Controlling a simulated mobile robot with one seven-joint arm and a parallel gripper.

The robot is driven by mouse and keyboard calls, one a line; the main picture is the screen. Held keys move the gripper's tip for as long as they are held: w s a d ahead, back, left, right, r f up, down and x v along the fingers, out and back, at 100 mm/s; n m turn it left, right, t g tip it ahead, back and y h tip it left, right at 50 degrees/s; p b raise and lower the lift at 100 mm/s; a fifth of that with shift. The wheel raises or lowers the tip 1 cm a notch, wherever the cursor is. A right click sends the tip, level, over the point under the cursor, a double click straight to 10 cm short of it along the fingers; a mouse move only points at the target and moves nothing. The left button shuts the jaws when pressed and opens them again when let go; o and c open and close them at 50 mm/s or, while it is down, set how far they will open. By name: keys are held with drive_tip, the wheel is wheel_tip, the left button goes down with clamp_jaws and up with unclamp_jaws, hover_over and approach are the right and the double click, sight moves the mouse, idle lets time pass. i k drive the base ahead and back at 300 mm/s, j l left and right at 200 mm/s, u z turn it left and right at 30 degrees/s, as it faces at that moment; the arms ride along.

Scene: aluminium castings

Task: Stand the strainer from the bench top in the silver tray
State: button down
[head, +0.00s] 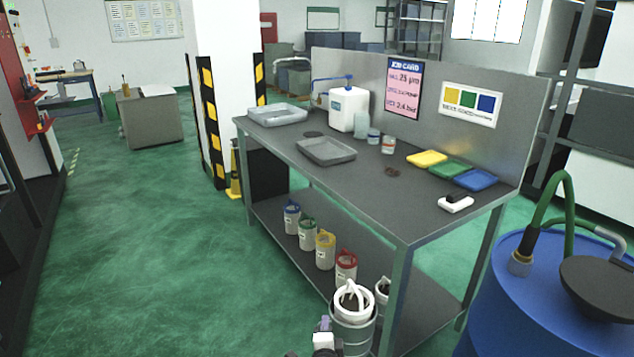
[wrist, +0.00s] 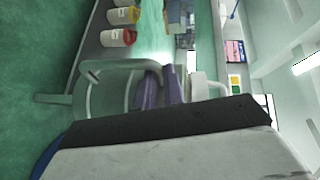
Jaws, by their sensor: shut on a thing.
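My gripper (head: 328,326) is at the bottom of the head view, in front of the bench. Its purple fingers (wrist: 160,90) are shut on the strainer (head: 354,333), a greyish basket with a white rim and a white looped handle, which also shows in the wrist view (wrist: 108,92). The strainer looks upright, held beside the bench's near end, below the top. A pale grey tray (head: 257,121) stands at the bench's far left end. A darker grey tray (head: 326,160) lies nearer, mid-bench. I cannot tell for sure which one is the silver tray.
The bench top (head: 373,207) also bears a white jug (head: 347,110), small jars, yellow, green and blue trays (head: 448,170), and a white-black item (head: 456,204). Several colour-topped canisters (head: 325,252) stand on the lower shelf. A blue drum (head: 515,300) is at right; floor at left is clear.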

sight(326, 153)
drive_tip(key=i+j, duration=0.15)
drive_tip(key=j, duration=0.2)
drive_tip(key=i+j, duration=0.15)
drive_tip(key=j, duration=0.2)
drive_tip(key=i+j, duration=0.15)
drive_tip(key=j, duration=0.2)
drive_tip(key=i+j, duration=0.15)
drive_tip(key=j, duration=0.2)
drive_tip(key=i+j, duration=0.15)
drive_tip(key=j, duration=0.15)
drive_tip(key=i+j, duration=0.15)
drive_tip(key=j, duration=0.2)
drive_tip(key=j+z, duration=0.25)
drive_tip(key=i+j+z, duration=0.1)
drive_tip(key=z, duration=0.15)
